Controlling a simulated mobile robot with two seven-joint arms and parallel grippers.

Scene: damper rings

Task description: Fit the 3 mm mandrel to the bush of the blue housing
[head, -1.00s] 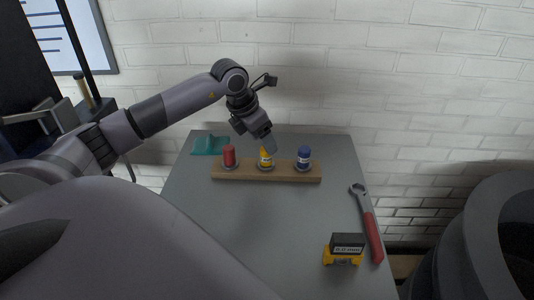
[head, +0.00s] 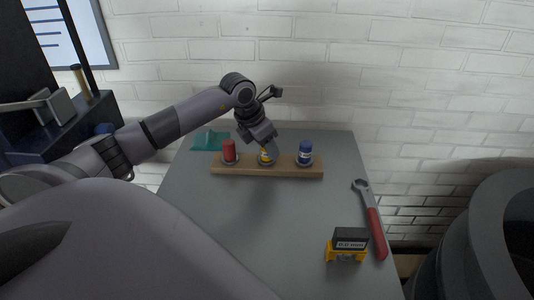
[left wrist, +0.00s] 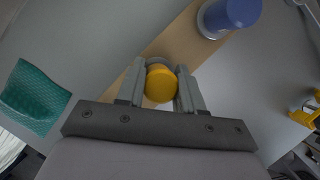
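A wooden rail (head: 285,172) carries three upright cylinders on grey round bases: red (head: 229,151), yellow with a white label (head: 266,156) and blue with a white label (head: 305,153). The labels are too small to read. My left gripper (head: 269,151) is at the yellow cylinder, pointing down. In the left wrist view, the round yellow top (left wrist: 161,84) sits between its two fingers; I cannot tell whether they press on it. The blue cylinder (left wrist: 236,12) stands beyond. I cannot pick out a 3 mm mandrel or blue housing for sure. My right gripper is not in view.
A yellow block with a black labelled top (head: 348,246) and a red-handled wrench (head: 373,220) lie on the right of the grey table (head: 265,215). A teal piece (head: 209,141) lies at the back left. The table's middle is clear. A brick wall stands behind.

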